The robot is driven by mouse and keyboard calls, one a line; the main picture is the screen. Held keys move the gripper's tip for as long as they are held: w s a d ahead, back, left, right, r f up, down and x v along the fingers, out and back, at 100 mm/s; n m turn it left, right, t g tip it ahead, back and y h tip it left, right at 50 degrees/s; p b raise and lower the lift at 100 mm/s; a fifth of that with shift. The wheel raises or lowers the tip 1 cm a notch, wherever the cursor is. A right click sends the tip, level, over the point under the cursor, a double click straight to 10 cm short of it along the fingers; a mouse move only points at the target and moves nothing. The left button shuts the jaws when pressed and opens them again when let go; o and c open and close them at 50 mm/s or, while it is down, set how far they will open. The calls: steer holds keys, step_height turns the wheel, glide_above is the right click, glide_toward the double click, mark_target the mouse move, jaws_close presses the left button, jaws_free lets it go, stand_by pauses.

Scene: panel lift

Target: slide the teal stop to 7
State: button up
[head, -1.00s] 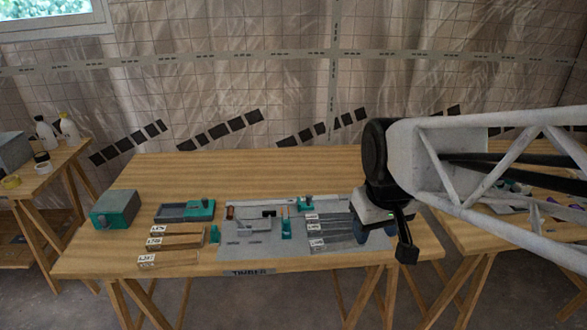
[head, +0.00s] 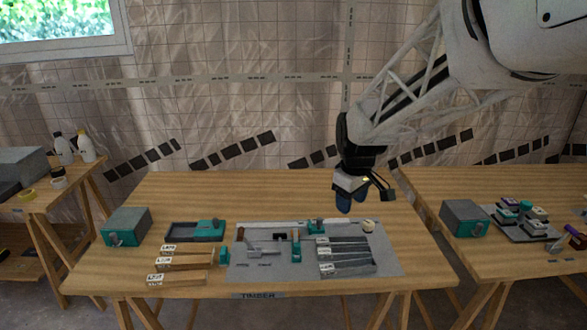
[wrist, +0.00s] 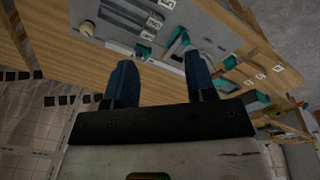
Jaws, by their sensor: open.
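A small teal block with a dark knob, which looks like the teal stop (head: 316,226), sits at the right part of a pale rail along the back of the grey board (head: 390,262). In the wrist view the stop (wrist: 143,50) shows just beyond and between my fingertips. The scale numbers are too small to read. My gripper (head: 344,203) is open and empty, with blue fingers pointing down. It is in the air above the table, behind the board and a little right of the stop. It also shows in the wrist view (wrist: 160,75).
A teal upright piece (head: 296,250) and a grey handled part (head: 262,247) are on the board, beside labelled grey bars (head: 345,256). A white round knob (head: 369,225) is at the back right. Labelled wooden strips (head: 185,262), a teal tray (head: 195,230) and a box (head: 127,227) lie left.

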steer(key=w+a+f+n, duration=0.1)
steer(key=w+f+n, duration=0.1)
steer(key=w+f, duration=0.35)
steer(key=w+a+f+n, duration=0.1)
steer(key=w+f+n, duration=0.15)
steer(key=w, duration=0.65)
steer(key=n+g, duration=0.1)
steer(key=n, duration=0.2)
glide_above(319, 219)
steer(key=f, duration=1.1)
steer(key=shift+w, duration=0.2)
steer(key=shift+f, duration=0.1)
steer(key=shift+f, duration=3.85)
steer(key=shift+c, duration=0.4)
jaws_close()
